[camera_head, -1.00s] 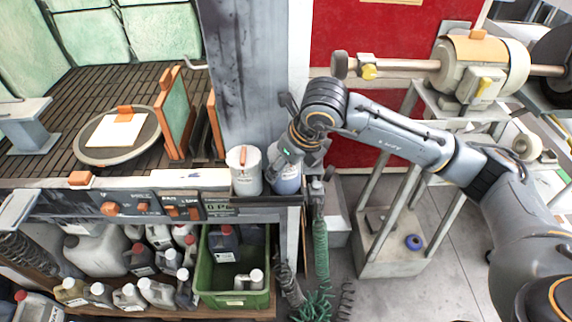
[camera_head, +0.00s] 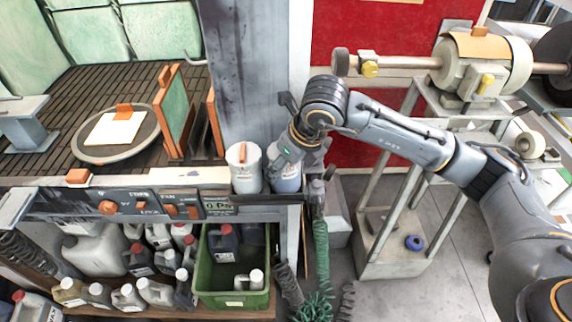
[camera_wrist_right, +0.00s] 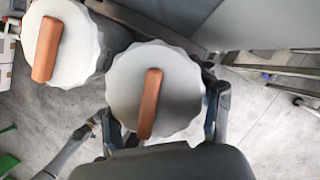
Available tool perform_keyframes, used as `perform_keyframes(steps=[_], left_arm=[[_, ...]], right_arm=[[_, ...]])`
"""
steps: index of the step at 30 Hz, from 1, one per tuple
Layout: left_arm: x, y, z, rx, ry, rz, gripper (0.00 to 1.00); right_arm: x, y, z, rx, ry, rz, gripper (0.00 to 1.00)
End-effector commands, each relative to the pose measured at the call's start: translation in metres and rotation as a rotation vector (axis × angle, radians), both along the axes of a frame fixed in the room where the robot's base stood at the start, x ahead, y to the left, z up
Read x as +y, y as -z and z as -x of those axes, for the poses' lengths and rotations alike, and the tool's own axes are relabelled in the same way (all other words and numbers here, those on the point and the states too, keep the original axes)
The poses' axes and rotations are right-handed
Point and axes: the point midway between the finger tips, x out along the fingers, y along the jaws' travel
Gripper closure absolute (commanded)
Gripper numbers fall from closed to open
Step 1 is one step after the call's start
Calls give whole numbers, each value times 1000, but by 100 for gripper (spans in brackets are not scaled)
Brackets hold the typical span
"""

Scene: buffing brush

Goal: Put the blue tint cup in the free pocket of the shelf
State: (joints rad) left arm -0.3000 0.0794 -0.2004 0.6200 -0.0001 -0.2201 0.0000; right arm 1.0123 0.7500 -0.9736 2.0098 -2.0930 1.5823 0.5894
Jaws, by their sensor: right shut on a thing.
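The blue tint cup (camera_head: 287,180) stands upright at the right end of the ledge beside the grey post, its pale blue side showing below my right gripper (camera_head: 287,160). My right gripper is shut on it. In the right wrist view the held cup's white scalloped lid (camera_wrist_right: 180,95) with a brown-orange handle lies between the fingers. A white cup (camera_head: 243,172) with a similar handle stands close on its left; its lid also shows in the wrist view (camera_wrist_right: 82,45). The shelf pocket under the cups is hidden, so I cannot tell whether the held cup is seated. My left gripper is not seen.
The grey post (camera_head: 250,80) rises just behind the cups. A green hose (camera_head: 321,250) hangs to their right. A green crate (camera_head: 232,298) with bottles is below.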

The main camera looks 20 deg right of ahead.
Motion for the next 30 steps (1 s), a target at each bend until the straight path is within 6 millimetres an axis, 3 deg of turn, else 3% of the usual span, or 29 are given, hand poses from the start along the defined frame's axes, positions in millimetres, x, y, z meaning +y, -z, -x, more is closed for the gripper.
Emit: perform_keyframes(steps=[4,5,8,20,23,30], left_arm=[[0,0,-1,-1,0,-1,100],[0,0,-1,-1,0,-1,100],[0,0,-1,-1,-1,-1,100],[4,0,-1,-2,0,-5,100],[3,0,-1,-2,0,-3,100],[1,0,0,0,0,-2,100]], right_arm=[[0,-1,0,-2,0,-1,75],[0,-1,0,-2,0,-1,31],[0,-1,0,-2,0,-1,10],[-1,-3,1,0,0,0,10],[-2,-12,4,-3,0,-1,10],[-10,-59,20,-6,0,-1,10]])
